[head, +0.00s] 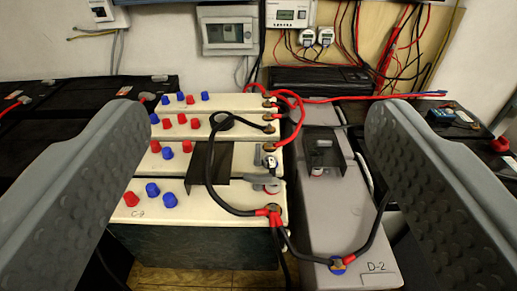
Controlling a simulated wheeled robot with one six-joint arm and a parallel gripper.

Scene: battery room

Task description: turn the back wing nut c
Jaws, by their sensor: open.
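My gripper (256,115) is open, with one grey ribbed finger on each side of the picture and nothing between them touching the pads. Between the fingers stand cream batteries (205,213) with terminals along their right edge. A small metal fitting (270,161) stands upright near the right edge of one battery, with a flat grey piece (263,180) lying in front of it. Brass-coloured terminals with cable ends (268,119) sit farther back.
A grey battery marked D-2 (322,220) stands at the right, with a dark bracket (323,150) on top. A dark plate (211,163) lies on the cream batteries. Red and black cables loop above the terminals. A wall meter (228,32) and a dark box (318,81) are behind.

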